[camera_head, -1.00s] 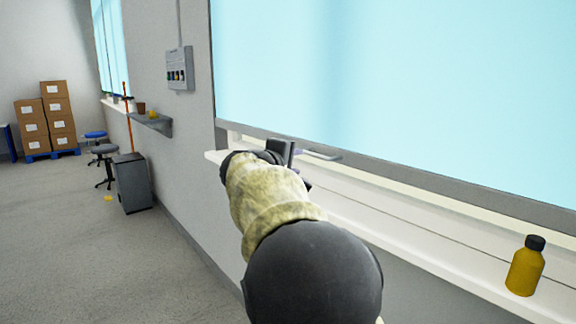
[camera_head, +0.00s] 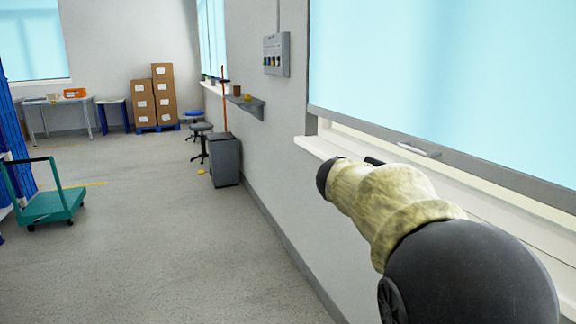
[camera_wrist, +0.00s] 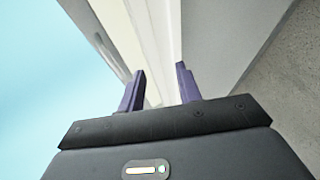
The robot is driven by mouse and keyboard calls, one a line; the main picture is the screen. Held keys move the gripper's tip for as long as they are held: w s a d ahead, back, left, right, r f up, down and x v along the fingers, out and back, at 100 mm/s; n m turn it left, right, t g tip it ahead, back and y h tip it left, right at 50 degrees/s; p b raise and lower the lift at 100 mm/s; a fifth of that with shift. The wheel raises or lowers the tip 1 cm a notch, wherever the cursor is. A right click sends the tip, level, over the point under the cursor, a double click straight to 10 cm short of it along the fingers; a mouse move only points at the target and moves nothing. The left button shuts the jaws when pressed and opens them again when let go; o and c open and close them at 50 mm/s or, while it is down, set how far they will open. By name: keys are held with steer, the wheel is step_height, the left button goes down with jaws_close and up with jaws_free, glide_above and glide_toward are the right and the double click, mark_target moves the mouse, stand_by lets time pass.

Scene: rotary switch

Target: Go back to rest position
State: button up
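My gripper (camera_wrist: 161,88) shows in the wrist view with its two purple fingers apart and nothing between them. Beyond the fingers are the white window sill and the wall. In the head view my arm reaches forward at the right, beside the window, and hides most of the gripper. The switch panel (camera_head: 277,54) is a grey box with several dark and coloured controls, mounted on the wall ahead. My gripper is apart from it. The controls are too small to read their positions.
The window blind (camera_head: 450,80) and its sill (camera_head: 318,147) run close along the right. A grey bin (camera_head: 225,162), stools (camera_head: 200,127) and a small shelf (camera_head: 247,106) line the wall. Stacked boxes (camera_head: 164,95) stand at the back. A green trolley (camera_head: 50,206) is at left. The middle floor is clear.

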steer(key=s+a+f+m+g+y, duration=0.1)
steer(key=s+a+f+g+y, duration=0.15)
steer(key=s+f, duration=0.45)
steer(key=s+a+f+m+g+y, duration=0.1)
steer(key=s+f+g+y, duration=0.15)
steer(key=f, duration=0.85)
steer(key=s+a+f+m+g+y+p, duration=0.1)
steer(key=s+a+f+m+y, duration=0.15)
steer(key=s+f, duration=0.4)
steer(key=s+a+f+m+g+y+p, duration=0.1)
steer(key=s+a+f+m+y, duration=0.15)
steer(key=s, duration=0.65)
steer(key=w+p+v, duration=0.3)
steer(key=p+v, duration=1.5)
steer(key=w+a+r+p+v, duration=0.1)
steer(key=w+p+v, duration=0.3)
steer(key=p+v, duration=1.4)
steer(key=shift+w+a+r+p, duration=0.25)
steer(key=shift+w+p, duration=0.15)
steer(key=shift+p, duration=0.15)
steer(key=shift+w, duration=0.1)
